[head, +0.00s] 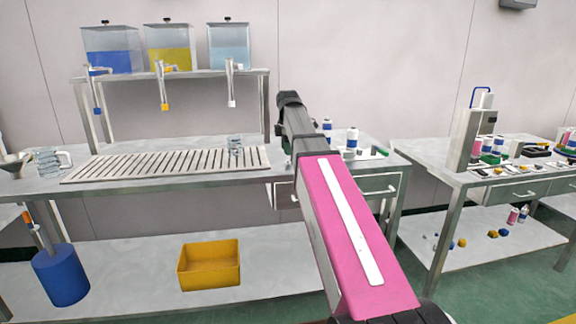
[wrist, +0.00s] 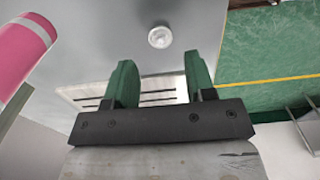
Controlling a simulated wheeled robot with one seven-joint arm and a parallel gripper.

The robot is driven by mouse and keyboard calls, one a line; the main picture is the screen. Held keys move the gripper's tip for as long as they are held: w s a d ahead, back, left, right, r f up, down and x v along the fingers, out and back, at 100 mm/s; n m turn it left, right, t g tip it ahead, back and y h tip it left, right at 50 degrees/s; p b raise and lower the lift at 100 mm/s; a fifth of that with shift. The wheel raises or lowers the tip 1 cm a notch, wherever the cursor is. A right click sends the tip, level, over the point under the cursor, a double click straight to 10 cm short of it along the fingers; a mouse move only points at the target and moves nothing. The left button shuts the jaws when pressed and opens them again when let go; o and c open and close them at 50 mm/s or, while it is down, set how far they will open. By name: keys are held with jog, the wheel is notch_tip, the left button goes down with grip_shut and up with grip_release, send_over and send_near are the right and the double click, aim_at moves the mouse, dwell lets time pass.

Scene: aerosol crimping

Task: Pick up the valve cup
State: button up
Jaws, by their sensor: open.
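A small round pale piece with a raised, ringed centre, which looks like the valve cup (wrist: 159,37), sits on a grey surface in the wrist view. It shows at upper middle, beyond the fingertips and roughly between their lines. My gripper (wrist: 158,62) has two green fingers spread apart with nothing between them. The fingers are apart from the round piece.
A slotted tray (head: 165,166) with a clear glass (head: 235,146) lies on the left bench. White bottles (head: 351,142) stand right of my arm. A second bench (head: 430,152) with a grey upright device (head: 467,138) is at right. A yellow bin (head: 209,266) sits on the lower shelf.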

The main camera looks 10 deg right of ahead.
aim_at(288, 163)
jog(key=shift+f, duration=2.65)
jog(key=shift+c, duration=0.3)
jog(key=c, duration=0.8)
